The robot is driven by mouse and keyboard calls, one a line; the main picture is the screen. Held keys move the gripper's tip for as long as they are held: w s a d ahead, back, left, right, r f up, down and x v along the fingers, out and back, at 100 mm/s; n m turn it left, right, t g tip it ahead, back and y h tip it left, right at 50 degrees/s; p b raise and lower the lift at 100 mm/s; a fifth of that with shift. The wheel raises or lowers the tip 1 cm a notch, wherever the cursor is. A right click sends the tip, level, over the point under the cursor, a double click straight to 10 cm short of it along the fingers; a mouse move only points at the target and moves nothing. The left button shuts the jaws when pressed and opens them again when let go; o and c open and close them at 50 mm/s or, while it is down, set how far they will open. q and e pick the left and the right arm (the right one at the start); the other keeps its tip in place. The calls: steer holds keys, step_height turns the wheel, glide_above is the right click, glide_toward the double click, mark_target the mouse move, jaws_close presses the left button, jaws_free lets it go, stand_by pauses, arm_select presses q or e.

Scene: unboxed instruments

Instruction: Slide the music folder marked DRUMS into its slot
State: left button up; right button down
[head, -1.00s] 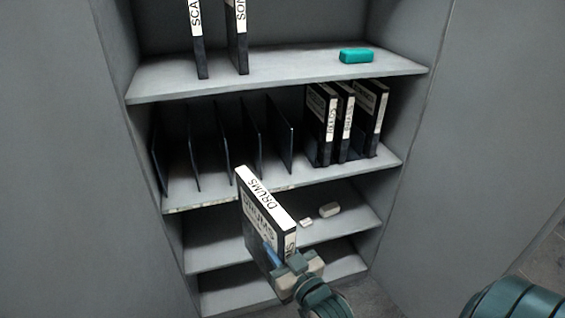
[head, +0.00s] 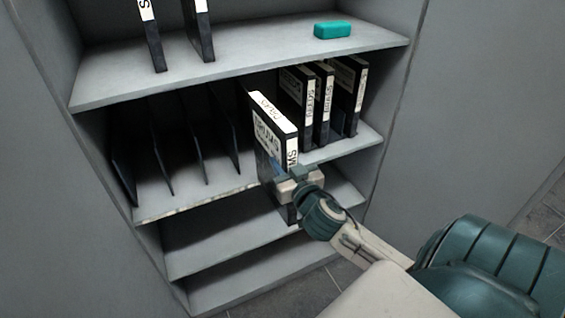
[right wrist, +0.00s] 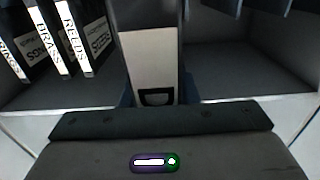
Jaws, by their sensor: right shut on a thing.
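The DRUMS folder (head: 272,140) is a black box folder with white labels. My right gripper (head: 284,186) is shut on its lower near edge and holds it upright with a slight lean in the head view. It is in front of the slotted middle shelf (head: 185,204), and its lower end hangs past that shelf's front edge. In the right wrist view the held folder (right wrist: 150,62) fills the top middle. Thin dark dividers (head: 196,155) form empty slots left of the folder; the folder hides the part of the row behind it. My left gripper is out of view.
Black folders, among them REEDS (head: 297,95) and BRASS (head: 324,98), stand to the right on the middle shelf. The upper shelf (head: 240,58) bears two folders and a teal block (head: 332,30). The visible part of the lower shelf (head: 215,236) is clear.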

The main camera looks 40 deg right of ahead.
steer(key=x, duration=0.3)
steer(key=shift+w+d, duration=0.1)
steer(key=shift+w, duration=0.55)
steer(key=x, duration=0.3)
steer(key=shift+w+f+p, duration=0.15)
steer(key=shift+w+p, duration=0.05)
steer(key=shift+p, duration=0.2)
steer(key=shift+x, duration=2.35)
steer(key=shift+f+x, duration=0.15)
steer(key=shift+x, duration=1.85)
steer(key=shift+f+x, duration=0.1)
steer(key=shift+x, duration=1.85)
arm_select(q)
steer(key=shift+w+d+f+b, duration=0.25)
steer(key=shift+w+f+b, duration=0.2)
steer(key=shift+b, duration=0.45)
arm_select(e)
steer(key=x, duration=0.7)
steer(key=shift+f, duration=0.25)
steer(key=shift+w, duration=0.15)
